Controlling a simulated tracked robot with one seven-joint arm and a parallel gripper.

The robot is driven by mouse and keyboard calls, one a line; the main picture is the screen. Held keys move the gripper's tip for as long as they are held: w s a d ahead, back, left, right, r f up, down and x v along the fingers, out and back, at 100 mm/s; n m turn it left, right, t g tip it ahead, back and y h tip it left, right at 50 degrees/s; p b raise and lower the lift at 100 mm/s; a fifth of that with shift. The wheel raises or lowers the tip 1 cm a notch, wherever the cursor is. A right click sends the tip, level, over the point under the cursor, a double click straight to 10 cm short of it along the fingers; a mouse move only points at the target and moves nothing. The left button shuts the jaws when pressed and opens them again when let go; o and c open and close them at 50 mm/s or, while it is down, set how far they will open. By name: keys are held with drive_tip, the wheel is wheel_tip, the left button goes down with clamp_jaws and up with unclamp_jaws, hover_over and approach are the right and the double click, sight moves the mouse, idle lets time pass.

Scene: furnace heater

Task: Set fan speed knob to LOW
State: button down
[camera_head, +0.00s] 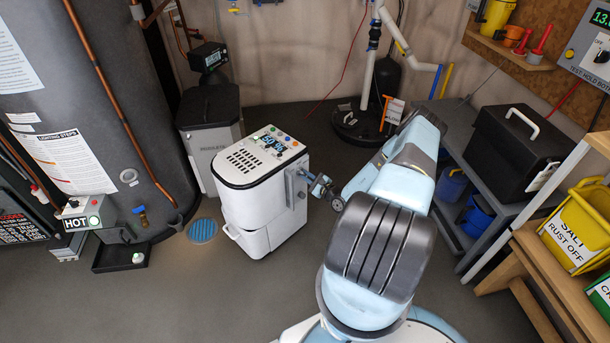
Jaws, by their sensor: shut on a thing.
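A white floor unit (262,190) with a vent grille, a lit display (270,142) and several coloured buttons on top stands left of my arm. A grey plate (291,188) is on its right side face. My gripper (312,187) is at that plate, reaching in from the right. It is shut on a small part there, which seems to be the fan speed knob. The fingers and wrist largely hide the knob, so its pointer and any LOW mark cannot be read.
A grey tank (75,110) with copper pipes stands at left, a dark bin (210,125) behind the unit. A sump pit (360,123) with pipes is behind. A shelf (450,120) with a black case (510,145) is at right. The floor in front of the unit is clear.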

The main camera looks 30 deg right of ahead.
drive_tip(key=n, duration=0.4)
drive_tip(key=shift+d+f, duration=0.1)
drive_tip(key=shift+d, duration=0.15)
drive_tip(key=shift+n, duration=0.5)
drive_tip(key=c, duration=1.4)
unclamp_jaws()
drive_tip(key=shift+c, duration=0.2)
drive_tip(key=o, duration=0.4)
drive_tip(key=shift+a, duration=0.15)
drive_tip(key=shift+o, duration=0.2)
drive_tip(key=v, duration=0.7)
